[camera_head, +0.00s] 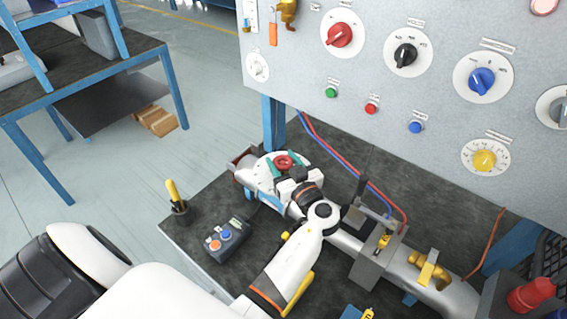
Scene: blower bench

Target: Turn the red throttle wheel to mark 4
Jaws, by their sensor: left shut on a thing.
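The red throttle wheel (284,160) is small and sits over a white round dial plate on the pipe assembly at the bench's back left. My left gripper (286,168) reaches it from the front right, with a teal finger on either side of the wheel. It is shut on the wheel. The dial plate (262,171) shows only partly around the gripper, and its marks are too small to read. Where the wheel points cannot be told. My right gripper is not in view.
A grey panel (290,75) with several coloured knobs and buttons stands behind the bench. A grey box with orange and blue buttons (230,241) and a holder with a yellow-handled tool (174,198) stand left of my arm. A clamp and brass valve (430,268) sit on the pipe at right.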

